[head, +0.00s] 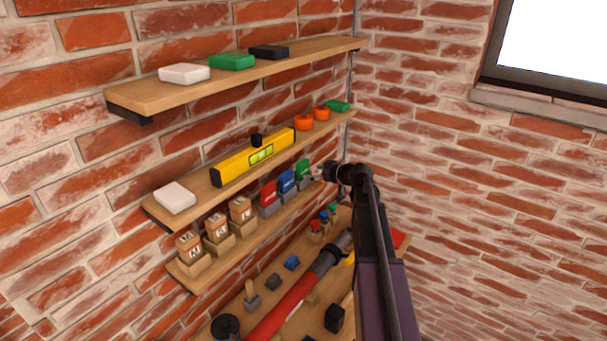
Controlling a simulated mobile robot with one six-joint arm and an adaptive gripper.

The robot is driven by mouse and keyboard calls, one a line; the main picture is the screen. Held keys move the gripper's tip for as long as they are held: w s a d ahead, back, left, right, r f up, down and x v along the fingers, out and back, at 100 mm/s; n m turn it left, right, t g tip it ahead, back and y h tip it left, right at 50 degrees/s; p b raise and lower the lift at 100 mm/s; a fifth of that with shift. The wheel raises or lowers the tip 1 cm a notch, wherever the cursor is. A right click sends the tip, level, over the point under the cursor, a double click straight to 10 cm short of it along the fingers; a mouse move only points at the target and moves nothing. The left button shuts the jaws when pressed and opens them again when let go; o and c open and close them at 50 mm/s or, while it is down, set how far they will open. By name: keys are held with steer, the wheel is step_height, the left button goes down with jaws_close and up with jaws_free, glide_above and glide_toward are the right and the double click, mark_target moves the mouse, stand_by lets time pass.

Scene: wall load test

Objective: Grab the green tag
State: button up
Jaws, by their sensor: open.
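The green tag (302,168) stands upright in a grey holder on the third shelf down, at the right end of a row. A blue tag (286,180) and a red tag (268,194) stand in similar holders to its left. My gripper (318,173) is just right of the green tag, with its fingers toward it. The gripper is open and looks empty. It is small in the picture, so I cannot tell whether a fingertip touches the tag.
Lettered wooden blocks (217,227) stand left of the tags. The shelf above (200,190) holds a yellow spirit level (254,157), orange rings and a green block (337,105). The top shelf (140,95) holds white, green and black blocks. Below is a cluttered bench with a red tube (288,305).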

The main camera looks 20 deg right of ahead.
mark_target(304, 171)
steer(key=shift+b+x, duration=0.45)
steer(key=shift+x, duration=1.75)
steer(key=c, duration=0.9)
